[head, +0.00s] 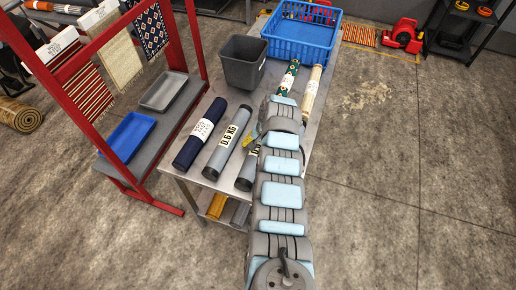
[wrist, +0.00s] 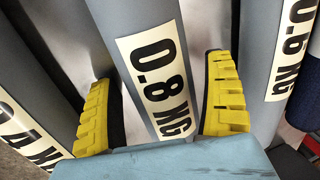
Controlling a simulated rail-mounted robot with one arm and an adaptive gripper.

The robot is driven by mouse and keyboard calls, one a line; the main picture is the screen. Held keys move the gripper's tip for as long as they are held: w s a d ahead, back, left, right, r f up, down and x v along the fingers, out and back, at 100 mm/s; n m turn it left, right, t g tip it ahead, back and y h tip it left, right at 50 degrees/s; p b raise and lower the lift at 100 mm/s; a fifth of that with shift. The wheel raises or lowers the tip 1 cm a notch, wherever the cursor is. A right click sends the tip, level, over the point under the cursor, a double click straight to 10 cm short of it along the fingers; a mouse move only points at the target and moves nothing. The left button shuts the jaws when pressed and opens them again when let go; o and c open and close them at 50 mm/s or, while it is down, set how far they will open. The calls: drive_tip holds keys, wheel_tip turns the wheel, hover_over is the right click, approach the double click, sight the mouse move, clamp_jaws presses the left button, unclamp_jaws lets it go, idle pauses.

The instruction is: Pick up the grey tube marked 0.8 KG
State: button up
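The grey tube marked 0.8 KG (wrist: 133,16) lies in the middle of the wrist view, its pale label facing the camera. My gripper (wrist: 160,105) is open, with one yellow finger on each side of this tube and a small gap showing on both sides. In the head view, a grey tube (head: 245,184) beside the 0.6 KG tube looks like the same one. My arm covers part of it and most of its label. My fingertips are mostly hidden there behind my arm.
The grey 0.6 KG tube (head: 228,141) lies close beside it, then a dark blue roll (head: 199,134). In the wrist view, another grey tube (wrist: 28,85) lies left, its label cut off. A dark bin (head: 243,62) and a blue crate (head: 302,40) stand farther back on the metal table.

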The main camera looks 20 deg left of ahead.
drive_tip(key=c, duration=1.1)
drive_tip(key=shift+o, duration=0.2)
drive_tip(key=shift+r, duration=0.1)
